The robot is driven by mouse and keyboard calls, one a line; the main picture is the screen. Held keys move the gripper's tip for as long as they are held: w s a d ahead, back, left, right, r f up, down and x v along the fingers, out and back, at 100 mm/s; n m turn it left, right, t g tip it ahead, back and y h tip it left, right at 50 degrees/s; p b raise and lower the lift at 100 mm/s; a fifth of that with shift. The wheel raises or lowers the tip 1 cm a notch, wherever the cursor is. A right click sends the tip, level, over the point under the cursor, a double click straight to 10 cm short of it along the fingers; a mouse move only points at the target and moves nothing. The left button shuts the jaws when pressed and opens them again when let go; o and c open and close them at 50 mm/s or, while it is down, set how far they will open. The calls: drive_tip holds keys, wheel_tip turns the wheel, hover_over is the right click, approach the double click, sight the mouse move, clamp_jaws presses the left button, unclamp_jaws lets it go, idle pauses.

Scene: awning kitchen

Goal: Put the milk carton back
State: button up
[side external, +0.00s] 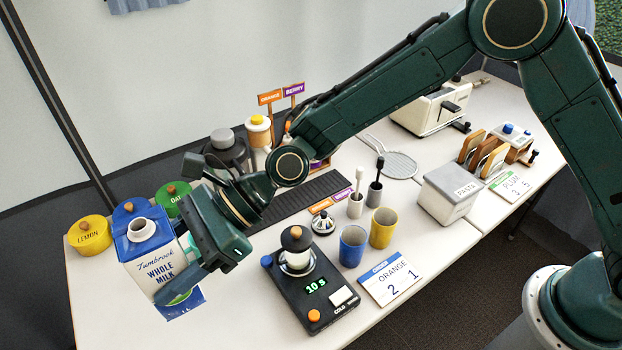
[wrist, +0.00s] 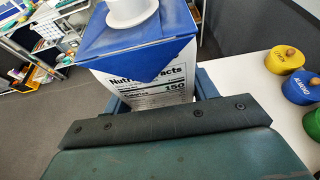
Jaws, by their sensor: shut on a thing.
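The milk carton (side external: 150,262) is white with a blue top, an open white spout and "Whole Milk" lettering. My gripper (side external: 172,262) is shut on it at the left end of the table, and the carton looks roughly upright. In the wrist view the carton (wrist: 150,88) shows its nutrition panel, with my gripper (wrist: 155,105) around its lower part.
Yellow lemon (side external: 90,235), blue (side external: 130,212) and green (side external: 173,197) lidded jars stand behind the carton. A black scale (side external: 312,290) with a small jar, a blue cup (side external: 353,246) and a yellow cup (side external: 383,228) stand to the right. The front-left tabletop is mostly clear.

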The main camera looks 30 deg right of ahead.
wheel_tip(320, 180, down, 16)
drive_tip(key=shift+r, duration=0.25)
idle(0.3)
drive_tip(key=shift+f, duration=0.1)
drive_tip(key=shift+f, duration=1.75)
drive_tip(key=shift+f, duration=0.15)
drive_tip(key=o, duration=1)
drive_tip(key=shift+o, duration=0.2)
drive_tip(key=v, duration=0.7)
drive_tip(key=shift+d+r, duration=0.3)
